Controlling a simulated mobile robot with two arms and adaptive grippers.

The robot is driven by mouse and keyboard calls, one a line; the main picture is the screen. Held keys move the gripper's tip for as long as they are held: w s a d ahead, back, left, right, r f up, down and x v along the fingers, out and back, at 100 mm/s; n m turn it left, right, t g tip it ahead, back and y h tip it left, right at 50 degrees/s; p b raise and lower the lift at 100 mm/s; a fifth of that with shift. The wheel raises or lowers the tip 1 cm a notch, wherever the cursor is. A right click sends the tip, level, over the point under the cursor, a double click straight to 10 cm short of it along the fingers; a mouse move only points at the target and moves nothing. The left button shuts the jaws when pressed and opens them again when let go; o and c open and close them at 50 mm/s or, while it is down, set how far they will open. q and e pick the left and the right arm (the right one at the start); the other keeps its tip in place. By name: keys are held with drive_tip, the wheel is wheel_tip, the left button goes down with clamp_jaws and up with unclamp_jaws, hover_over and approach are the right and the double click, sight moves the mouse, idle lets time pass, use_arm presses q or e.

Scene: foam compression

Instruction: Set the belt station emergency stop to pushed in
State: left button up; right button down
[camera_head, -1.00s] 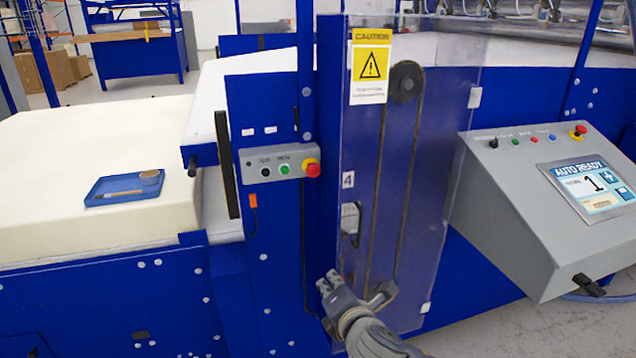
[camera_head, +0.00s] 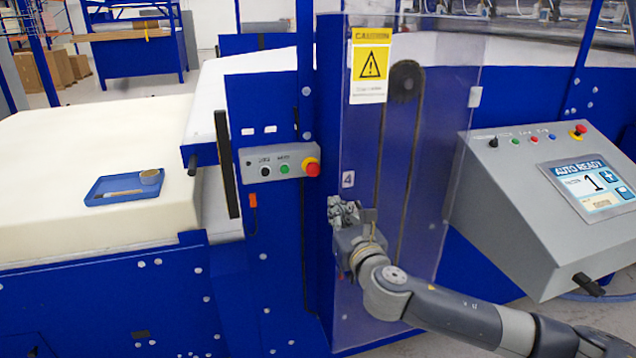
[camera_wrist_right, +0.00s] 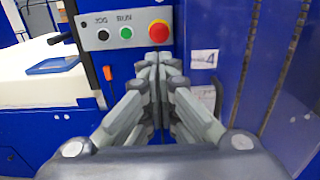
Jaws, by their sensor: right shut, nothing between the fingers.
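The belt station emergency stop is a red mushroom button on a yellow collar (camera_head: 312,168), at the right end of a small grey control box (camera_head: 272,165) on the blue machine post. In the right wrist view the red button (camera_wrist_right: 159,32) shows just beyond and above my fingertips. My right gripper (camera_head: 343,207) is shut and empty, below and slightly right of the button in the head view, apart from it as far as I can tell. It also shows in the wrist view (camera_wrist_right: 158,62). My left gripper is not in view.
A clear guard panel (camera_head: 425,130) with a caution sign (camera_head: 370,65) stands right of the button. Black and green buttons (camera_head: 285,169) sit beside it. A grey console (camera_head: 540,215) has another red button (camera_head: 578,131). A blue tray (camera_head: 105,196) lies on the foam (camera_head: 60,235).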

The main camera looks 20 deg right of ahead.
sight(314, 176)
drive_tip(key=w+p, duration=0.2)
drive_tip(key=w, duration=1.2)
drive_tip(key=shift+p, duration=0.3)
